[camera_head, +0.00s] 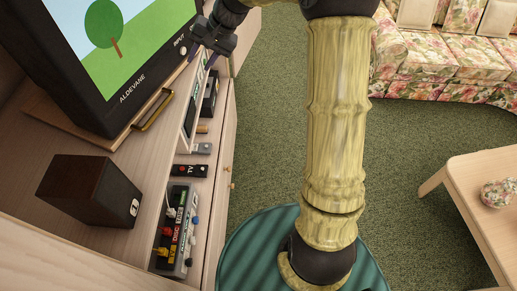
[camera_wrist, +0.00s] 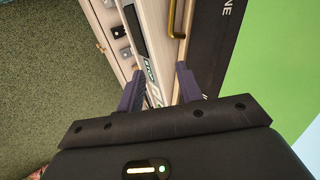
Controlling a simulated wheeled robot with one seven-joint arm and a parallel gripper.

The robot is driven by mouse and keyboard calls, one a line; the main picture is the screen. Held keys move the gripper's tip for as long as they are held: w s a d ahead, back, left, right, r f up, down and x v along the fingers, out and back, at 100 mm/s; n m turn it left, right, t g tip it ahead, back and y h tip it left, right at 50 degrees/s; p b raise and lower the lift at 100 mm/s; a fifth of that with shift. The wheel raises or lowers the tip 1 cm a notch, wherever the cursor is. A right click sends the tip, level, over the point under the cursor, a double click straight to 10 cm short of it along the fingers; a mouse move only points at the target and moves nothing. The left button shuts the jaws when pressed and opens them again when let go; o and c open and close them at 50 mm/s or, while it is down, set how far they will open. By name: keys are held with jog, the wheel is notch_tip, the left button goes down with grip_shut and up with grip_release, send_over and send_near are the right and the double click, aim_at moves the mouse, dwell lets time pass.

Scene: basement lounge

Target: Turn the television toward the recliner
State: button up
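The television (camera_head: 120,50) is a bulky dark set on a wooden board (camera_head: 75,125) on top of the cabinet, its screen showing a tree. A brass handle (camera_head: 158,110) is fixed to the board's front edge; it also shows in the wrist view (camera_wrist: 178,22). My gripper (camera_head: 203,56) is beside the television's right front edge. In the wrist view my gripper (camera_wrist: 160,85) has its fingers apart, with nothing held; a lettered strip and pale cabinet edges show between and beyond them. The handle is ahead of the fingers, apart from them. I cannot identify a recliner.
Shelves below hold a switch box with coloured plugs (camera_head: 175,230) and small devices. A floral sofa (camera_head: 440,55) and pale table (camera_head: 480,185) stand right. Green carpet (camera_head: 265,120) between is clear.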

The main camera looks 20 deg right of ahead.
jog(key=b+v, duration=0.1)
jog(key=v, duration=0.4)
jog(key=s+d+f+n+h+b, duration=0.1)
jog(key=s+d+f+h+b, duration=0.2)
jog(key=s+f, duration=0.7)
jog(key=s+d+f+n+h+b, duration=0.2)
jog(key=s+f+b, duration=0.4)
jog(key=s+f, duration=0.4)
jog(key=shift+s+d+f+h+b, duration=0.3)
jog(key=shift+d+f+h, duration=0.1)
jog(key=shift+d+f, duration=0.5)
jog(key=shift+r, duration=0.1)
jog(key=shift+n, duration=0.4)
jog(key=s, duration=0.1)
jog(key=s+f, duration=0.1)
jog(key=s+d, duration=0.1)
jog(key=s, duration=0.1)
jog(key=shift+f, duration=0.15)
jog(key=shift+a, duration=0.1)
